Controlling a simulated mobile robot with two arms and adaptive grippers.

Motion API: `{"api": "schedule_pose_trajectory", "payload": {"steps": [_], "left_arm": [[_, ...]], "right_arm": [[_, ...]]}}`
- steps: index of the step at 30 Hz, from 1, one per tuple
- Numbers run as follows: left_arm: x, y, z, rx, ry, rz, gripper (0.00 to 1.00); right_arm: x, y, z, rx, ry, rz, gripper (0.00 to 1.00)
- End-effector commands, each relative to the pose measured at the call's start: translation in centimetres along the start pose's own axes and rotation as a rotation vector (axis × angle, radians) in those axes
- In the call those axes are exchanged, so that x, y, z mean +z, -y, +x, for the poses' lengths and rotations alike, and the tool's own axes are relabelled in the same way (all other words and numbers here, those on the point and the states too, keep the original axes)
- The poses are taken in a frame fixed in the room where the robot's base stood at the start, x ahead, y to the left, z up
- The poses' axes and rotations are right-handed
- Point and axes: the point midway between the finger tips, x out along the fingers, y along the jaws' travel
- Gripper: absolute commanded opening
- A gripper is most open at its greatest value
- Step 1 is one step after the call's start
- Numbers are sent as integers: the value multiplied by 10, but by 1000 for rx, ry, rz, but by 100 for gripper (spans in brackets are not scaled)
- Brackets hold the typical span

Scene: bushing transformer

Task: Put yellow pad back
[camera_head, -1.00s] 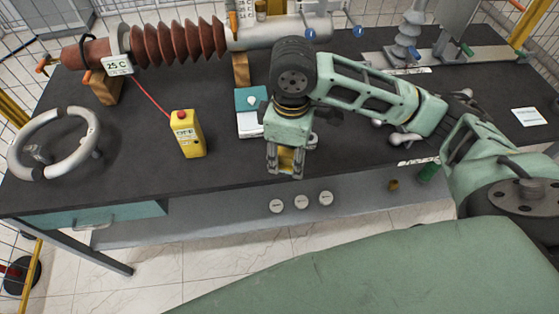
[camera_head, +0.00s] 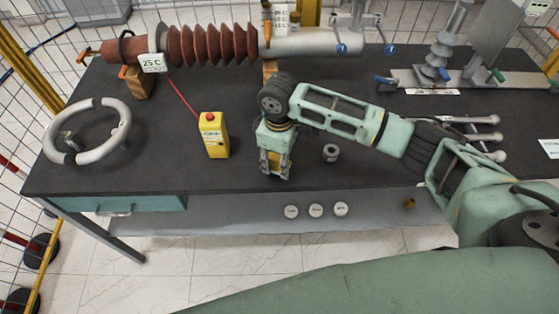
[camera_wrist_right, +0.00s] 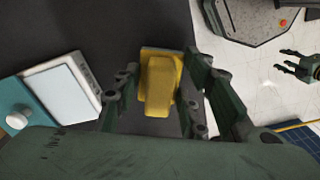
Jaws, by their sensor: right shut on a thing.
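The yellow pad (camera_wrist_right: 160,82) is a small yellow block between the two dark fingers of my right gripper (camera_wrist_right: 160,93) in the right wrist view. The gripper is shut on it. In the head view my right gripper (camera_head: 274,170) points down over the front part of the black table, right of the yellow control box (camera_head: 213,135). A little yellow shows between its fingers. My left gripper (camera_wrist_right: 288,64) shows small at the right of the right wrist view, with its fingers apart and empty. It is out of the head view.
A teal and white device (camera_wrist_right: 62,88) lies left of the pad in the right wrist view. A grey cylinder (camera_head: 331,153) stands right of my right gripper. A steering-wheel-like ring (camera_head: 88,130) lies at left. The ribbed red-brown bushing (camera_head: 210,45) spans the back.

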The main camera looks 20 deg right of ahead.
Motion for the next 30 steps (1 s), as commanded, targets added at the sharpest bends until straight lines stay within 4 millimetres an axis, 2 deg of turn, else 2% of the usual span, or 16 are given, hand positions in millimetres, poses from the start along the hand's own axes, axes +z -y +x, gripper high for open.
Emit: {"api": "schedule_pose_trajectory", "payload": {"steps": [5, 15, 16, 21, 23, 30], "left_arm": [[0, 0, -6, 0, 0, 0, 40], [0, 0, -5, 0, 1, 1, 40], [0, 0, -5, 0, 0, 1, 40], [0, 0, -5, 0, 1, 1, 40], [0, 0, -5, 0, 1, 1, 40], [0, 0, -5, 0, 0, 1, 40]], "right_arm": [[0, 0, 16, 1, -1, 0, 14], [0, 0, 19, 0, -2, 0, 14], [0, 0, 20, 1, -2, 0, 39], [0, 0, 19, 1, -2, 0, 54], [0, 0, 19, 1, -2, 0, 57], [0, 0, 19, 1, -2, 0, 57]]}}
